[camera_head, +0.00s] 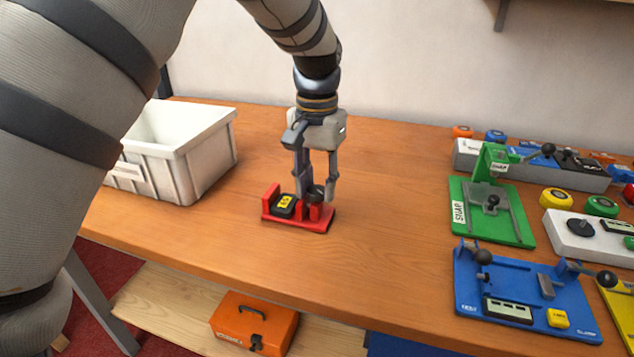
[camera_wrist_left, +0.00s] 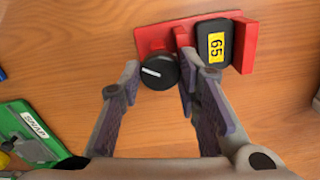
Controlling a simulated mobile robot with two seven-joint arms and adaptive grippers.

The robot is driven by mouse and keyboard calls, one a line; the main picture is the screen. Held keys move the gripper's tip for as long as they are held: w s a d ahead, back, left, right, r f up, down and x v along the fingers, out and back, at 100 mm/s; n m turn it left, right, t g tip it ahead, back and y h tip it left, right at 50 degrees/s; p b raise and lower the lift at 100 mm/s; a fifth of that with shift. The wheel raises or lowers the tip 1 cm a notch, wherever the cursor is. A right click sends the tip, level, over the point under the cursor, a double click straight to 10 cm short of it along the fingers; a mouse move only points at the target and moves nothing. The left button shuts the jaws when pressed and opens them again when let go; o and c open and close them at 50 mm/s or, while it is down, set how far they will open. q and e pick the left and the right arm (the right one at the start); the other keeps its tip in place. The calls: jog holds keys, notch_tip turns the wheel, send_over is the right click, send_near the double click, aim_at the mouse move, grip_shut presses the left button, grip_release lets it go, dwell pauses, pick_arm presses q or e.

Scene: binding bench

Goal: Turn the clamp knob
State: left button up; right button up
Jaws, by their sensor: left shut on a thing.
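A red clamp (camera_head: 302,222) sits on the wooden bench in the middle of the head view, and its red body also shows in the left wrist view (camera_wrist_left: 150,38). A black block with a yellow number label (camera_head: 285,205) is seated between its red uprights. The clamp knob (camera_wrist_left: 157,72) is round and black with a white line, at the clamp's side in the left wrist view. My left gripper (camera_head: 316,194) points down over the knob and is shut on it, a finger on either side. My right gripper is not in view.
A white bin (camera_head: 180,168) stands left of the clamp. A green fixture marked SNAP (camera_head: 493,228), a blue fixture (camera_head: 525,290) and a white button box (camera_head: 590,238) stand at the right. The bench between clamp and fixtures is clear. An orange toolbox (camera_head: 254,322) lies below.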

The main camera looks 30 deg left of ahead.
aim_at(317, 189)
pick_arm(q)
jog(key=n, duration=0.6)
jog(key=shift+n, duration=0.4)
dwell(0.3)
jog(key=o, duration=1.1)
jog(key=shift+o, duration=0.2)
notch_tip(317, 189, up, 12)
